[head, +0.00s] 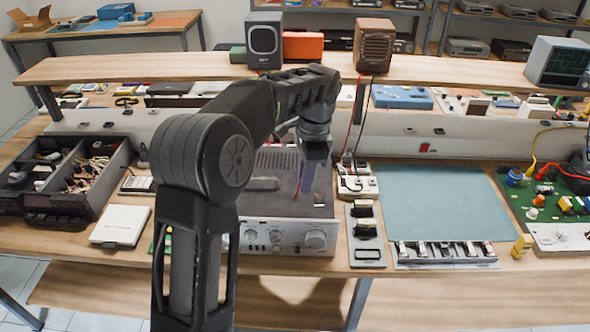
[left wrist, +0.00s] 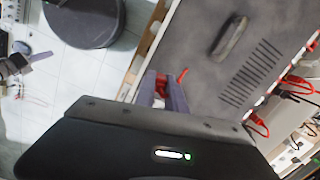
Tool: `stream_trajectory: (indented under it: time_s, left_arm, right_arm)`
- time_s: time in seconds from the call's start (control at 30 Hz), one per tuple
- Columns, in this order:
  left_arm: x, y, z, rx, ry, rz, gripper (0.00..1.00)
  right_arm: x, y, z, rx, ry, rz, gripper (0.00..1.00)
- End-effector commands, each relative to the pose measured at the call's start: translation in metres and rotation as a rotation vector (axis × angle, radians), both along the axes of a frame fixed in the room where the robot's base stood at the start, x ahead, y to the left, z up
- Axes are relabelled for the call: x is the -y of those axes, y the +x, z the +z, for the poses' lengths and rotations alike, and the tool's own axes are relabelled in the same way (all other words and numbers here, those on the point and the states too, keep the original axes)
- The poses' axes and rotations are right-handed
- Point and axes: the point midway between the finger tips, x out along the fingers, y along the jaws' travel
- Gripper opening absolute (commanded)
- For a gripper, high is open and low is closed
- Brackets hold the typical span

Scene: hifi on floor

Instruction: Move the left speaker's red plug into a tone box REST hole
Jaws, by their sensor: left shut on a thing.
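My left gripper (head: 308,180) hangs over the right part of the silver and dark amplifier (head: 290,240). In the left wrist view its purple fingers (left wrist: 163,92) are shut on a red plug (left wrist: 161,82). A bit of red lead (left wrist: 183,73) shows beside them, above the amplifier's vented top (left wrist: 215,70). The black left speaker (head: 264,40) stands on the shelf. A small white box (head: 357,185), apparently the tone box, sits right of the amplifier; its REST holes are too small to tell. What seems to be my right gripper (left wrist: 38,60) shows small in the left wrist view, over the floor.
A brown speaker (head: 374,45) stands on the shelf, with red and dark leads hanging below it. A grey plate (head: 367,255) lies right of the amplifier, beside a blue-green mat (head: 440,200) that is mostly bare. Red leads (left wrist: 297,85) run along the amplifier's edge.

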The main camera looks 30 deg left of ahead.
Motion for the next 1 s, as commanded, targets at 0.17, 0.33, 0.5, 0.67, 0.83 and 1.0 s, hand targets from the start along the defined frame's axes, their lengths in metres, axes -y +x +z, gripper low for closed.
stream_trajectory:
  time_s: [0.17,0.33,0.5,0.67,0.83,1.0]
  left_arm:
    - [0.031,0.000,-0.019,-0.001,-0.007,0.178,0.00]
    - [0.066,-0.003,-0.041,-0.003,-0.009,0.404,0.00]
    - [0.100,-0.010,-0.061,-0.014,-0.005,0.640,0.00]
    - [0.123,-0.017,-0.081,-0.023,0.004,0.810,0.00]
    - [0.121,-0.015,-0.109,-0.019,0.002,0.805,0.00]
    - [0.121,-0.015,-0.120,-0.019,0.002,0.804,0.00]
  right_arm:
    - [0.000,0.000,0.000,-0.001,0.000,-0.001,0.00]
    - [0.000,0.000,0.000,-0.001,0.000,-0.001,0.00]
    - [0.000,0.000,0.000,-0.001,0.000,-0.001,0.00]
    - [0.000,0.000,-0.006,0.000,0.000,0.000,0.00]
    - [-0.003,0.001,-0.034,0.011,0.006,0.001,0.00]
    - [-0.005,0.002,-0.043,0.017,0.010,0.002,0.00]
